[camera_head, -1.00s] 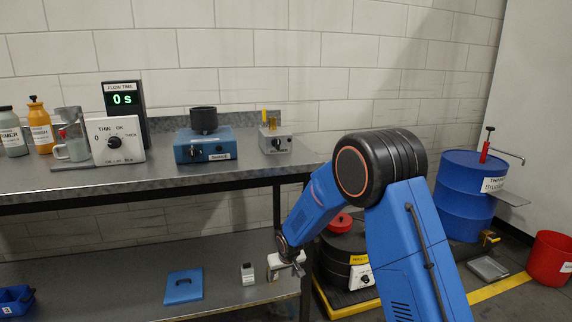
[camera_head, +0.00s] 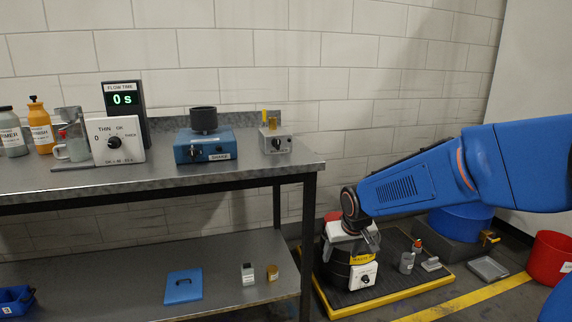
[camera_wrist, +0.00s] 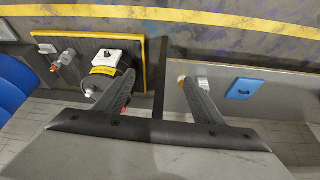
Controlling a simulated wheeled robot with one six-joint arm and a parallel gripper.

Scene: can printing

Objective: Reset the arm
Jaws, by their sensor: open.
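My blue arm reaches in from the right in the head view. My gripper (camera_head: 368,243) hangs from its end, in front of and above the black waste drum (camera_head: 338,268). In the wrist view my gripper (camera_wrist: 158,88) has its two dark fingers spread wide apart with nothing between them. The lower bench shelf (camera_head: 215,258) and the drum lie beyond the fingers there, well clear of them.
A blue lid-like plate (camera_head: 184,286), a small white-and-black block (camera_head: 248,273) and a small amber jar (camera_head: 272,272) rest on the lower shelf. The drum stands on a yellow-edged tray (camera_head: 440,283). A red bucket (camera_head: 552,258) stands at the right. Free wall space lies above the arm.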

